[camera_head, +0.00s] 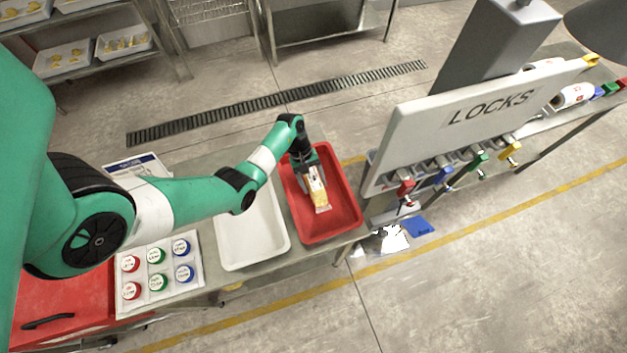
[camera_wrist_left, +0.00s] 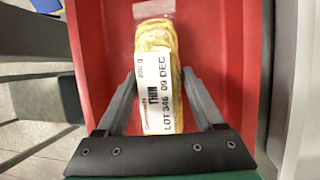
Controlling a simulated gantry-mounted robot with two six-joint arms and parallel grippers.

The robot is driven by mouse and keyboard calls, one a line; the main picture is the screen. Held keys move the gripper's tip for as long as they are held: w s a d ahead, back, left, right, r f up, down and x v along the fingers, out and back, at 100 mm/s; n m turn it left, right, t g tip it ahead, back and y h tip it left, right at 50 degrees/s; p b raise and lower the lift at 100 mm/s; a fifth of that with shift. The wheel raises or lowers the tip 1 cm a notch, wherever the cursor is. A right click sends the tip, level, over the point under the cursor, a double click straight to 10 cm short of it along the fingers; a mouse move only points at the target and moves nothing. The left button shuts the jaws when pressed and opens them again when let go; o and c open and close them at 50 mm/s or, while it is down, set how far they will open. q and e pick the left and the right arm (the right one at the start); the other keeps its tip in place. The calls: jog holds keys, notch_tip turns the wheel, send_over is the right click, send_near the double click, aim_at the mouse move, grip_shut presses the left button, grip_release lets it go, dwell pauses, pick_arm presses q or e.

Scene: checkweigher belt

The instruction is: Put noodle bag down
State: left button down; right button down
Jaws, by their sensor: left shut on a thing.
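The noodle bag (camera_head: 320,195) is a clear bag of yellow noodles with a white printed label. My left gripper (camera_head: 312,178) is shut on it, over the red tray (camera_head: 340,222). In the left wrist view the bag (camera_wrist_left: 158,60) lies between the two fingers of the left gripper (camera_wrist_left: 160,85), its label reading THIN and LOT 346 09 DEC. The red tray (camera_wrist_left: 225,50) fills the background there. I cannot tell whether the bag touches the tray floor. My right gripper is not in view.
An empty white tray (camera_head: 250,245) stands left of the red tray. A panel with round coloured caps (camera_head: 157,256) is farther left. The LOCKS board (camera_head: 480,115) with coloured locks rises close on the right.

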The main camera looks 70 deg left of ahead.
pick_arm(q)
grip_release()
jog(key=shift+r, duration=0.3)
jog(key=p+v, duration=0.3)
jog(key=v, duration=0.8)
jog(key=shift+s+a+r, duration=0.1)
jog(key=shift+a+r, duration=0.1)
jog(key=shift+r, duration=0.05)
